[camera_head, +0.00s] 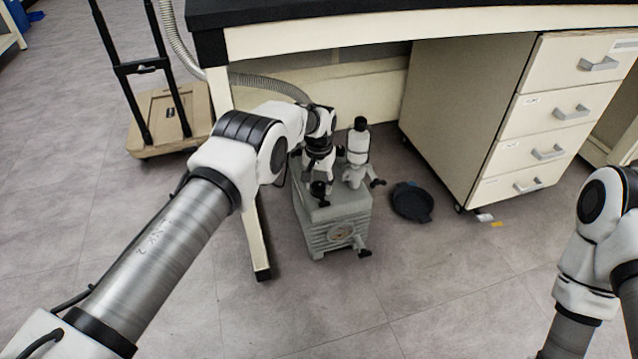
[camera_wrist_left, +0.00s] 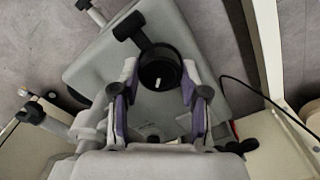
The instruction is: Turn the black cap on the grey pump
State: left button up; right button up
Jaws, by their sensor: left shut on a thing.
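The grey pump (camera_head: 335,222) stands on the floor under the bench, beside its leg. The black cap (camera_wrist_left: 160,72) is a round piece on the pump's top, seen from above in the left wrist view. My left gripper (camera_wrist_left: 159,84) reaches down from above, with one finger on each side of the cap, and is shut on it. In the head view the left gripper (camera_head: 319,186) and my arm partly cover the cap. A black T-shaped piece (camera_wrist_left: 130,26) sits right beside the cap. My right arm shows at the right edge; its gripper is out of view.
A black-capped fitting (camera_head: 358,145) rises from the pump, with a ribbed hose (camera_head: 265,83) behind. A dark round dish (camera_head: 411,202) lies on the floor to the right. A drawer cabinet (camera_head: 490,120) and bench leg (camera_head: 256,235) flank the pump. The front floor is clear.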

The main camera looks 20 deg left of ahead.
pick_arm(q)
jog(key=n, duration=0.4)
jog(key=shift+n, duration=0.3)
jog(key=n, duration=1.5)
jog(key=o, duration=1.1)
jog(key=shift+o, duration=0.2)
